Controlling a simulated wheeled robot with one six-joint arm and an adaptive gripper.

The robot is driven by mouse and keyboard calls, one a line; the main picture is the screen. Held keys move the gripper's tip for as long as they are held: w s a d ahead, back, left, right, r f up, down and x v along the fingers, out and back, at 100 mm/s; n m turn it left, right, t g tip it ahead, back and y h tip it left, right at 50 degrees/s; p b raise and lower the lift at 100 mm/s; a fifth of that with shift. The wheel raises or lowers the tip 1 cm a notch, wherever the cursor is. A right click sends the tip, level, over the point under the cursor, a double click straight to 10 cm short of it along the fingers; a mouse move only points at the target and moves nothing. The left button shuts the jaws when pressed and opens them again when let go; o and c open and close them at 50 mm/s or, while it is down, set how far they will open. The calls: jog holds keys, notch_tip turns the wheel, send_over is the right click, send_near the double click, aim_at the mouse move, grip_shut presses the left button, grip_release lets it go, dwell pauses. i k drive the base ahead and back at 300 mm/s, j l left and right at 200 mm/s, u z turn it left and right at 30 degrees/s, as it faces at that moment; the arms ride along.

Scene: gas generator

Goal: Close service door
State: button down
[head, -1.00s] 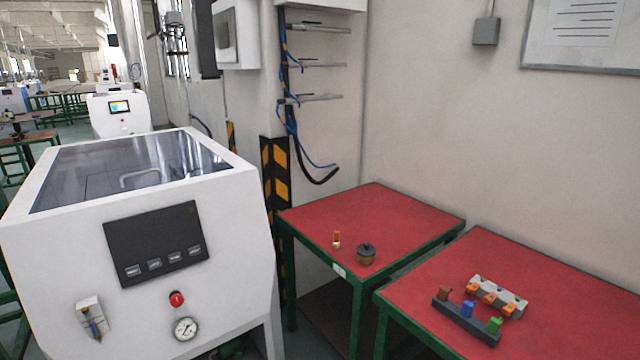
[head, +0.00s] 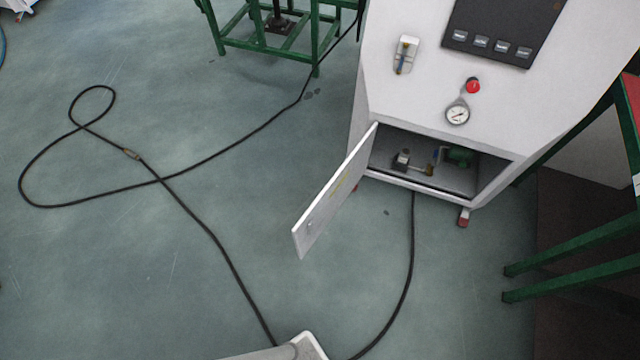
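The service door (head: 335,195) is a white panel at the lower front of the white generator cabinet (head: 405,103). It stands open, swung out toward the lower left, attached at the left side of the opening. A small latch or lock shows near its free end. The open compartment (head: 460,182) holds a green motor-like part (head: 459,157) and small metal and brass fittings (head: 405,160). My gripper is not in view. A pale piece at the bottom edge may be part of my own body.
A black cable (head: 212,238) loops over the grey-green floor and runs below the cabinet. Green table legs (head: 575,245) stand at the right, and a green stand (head: 265,60) stands at the back. The floor left of the door is clear apart from the cable.

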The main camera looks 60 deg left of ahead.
aim_at(326, 205)
jog(key=k+j, duration=0.1)
jog(key=j, duration=0.35)
jog(key=k+j, duration=0.15)
jog(key=j, duration=0.3)
jog(key=k+j+u, duration=0.1)
jog(key=j, duration=0.35)
jog(key=k+j, duration=0.1)
jog(key=j, duration=0.4)
jog(key=k+j, duration=0.1)
jog(key=j, duration=0.35)
jog(key=k+j, duration=0.1)
jog(key=j, duration=0.35)
jog(key=u, duration=0.05)
